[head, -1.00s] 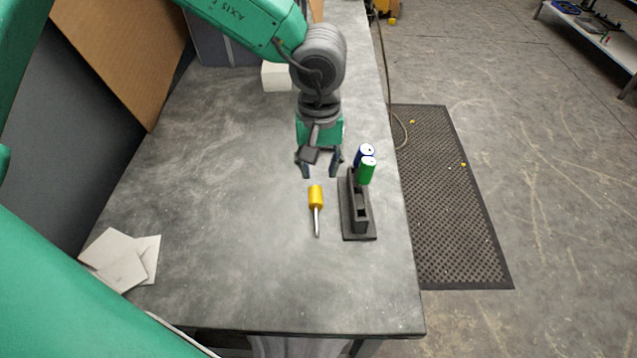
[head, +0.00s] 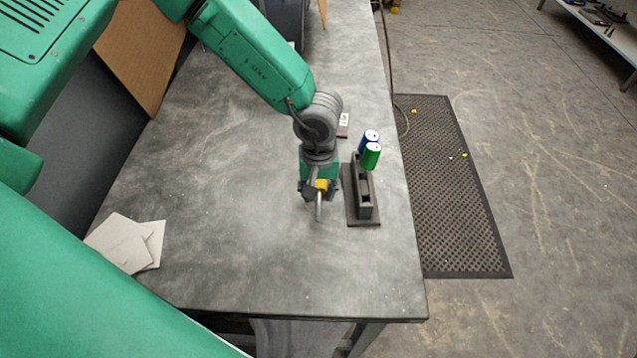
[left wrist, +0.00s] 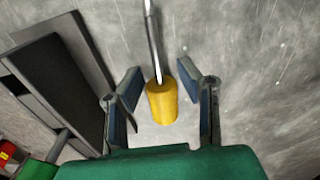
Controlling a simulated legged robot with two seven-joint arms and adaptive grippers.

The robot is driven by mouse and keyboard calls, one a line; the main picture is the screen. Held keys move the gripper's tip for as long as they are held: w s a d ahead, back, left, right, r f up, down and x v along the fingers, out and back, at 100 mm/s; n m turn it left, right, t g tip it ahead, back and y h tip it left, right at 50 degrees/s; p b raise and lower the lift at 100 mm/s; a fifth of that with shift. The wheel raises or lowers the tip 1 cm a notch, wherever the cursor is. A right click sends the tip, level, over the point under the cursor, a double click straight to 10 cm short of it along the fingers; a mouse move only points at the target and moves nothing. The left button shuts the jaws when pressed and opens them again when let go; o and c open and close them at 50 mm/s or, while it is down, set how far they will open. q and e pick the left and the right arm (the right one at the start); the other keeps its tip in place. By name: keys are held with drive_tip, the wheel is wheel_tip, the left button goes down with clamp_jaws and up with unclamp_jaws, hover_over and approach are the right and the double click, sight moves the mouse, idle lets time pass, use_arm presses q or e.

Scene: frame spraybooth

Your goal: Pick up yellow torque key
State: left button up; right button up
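The yellow torque key (left wrist: 162,101) has a yellow handle and a thin metal shaft. In the left wrist view its handle lies between the two fingers of my left gripper (left wrist: 160,108), with a gap on each side, and its shaft points away. In the head view my left gripper (head: 319,192) is over the yellow torque key (head: 321,184) and hides part of it. The fingers are open and apart from the handle. My right gripper is not in view.
Pale sheets (head: 130,243) lie at left on the grey table (head: 250,270). The table's front is clear.

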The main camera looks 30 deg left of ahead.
use_arm(q)
drive_tip(key=shift+f, duration=0.5)
drive_tip(key=shift+d, duration=0.2)
drive_tip(key=shift+d+r, duration=0.1)
drive_tip(key=shift+d, duration=0.15)
clamp_jaws()
drive_tip(key=shift+a, duration=0.2)
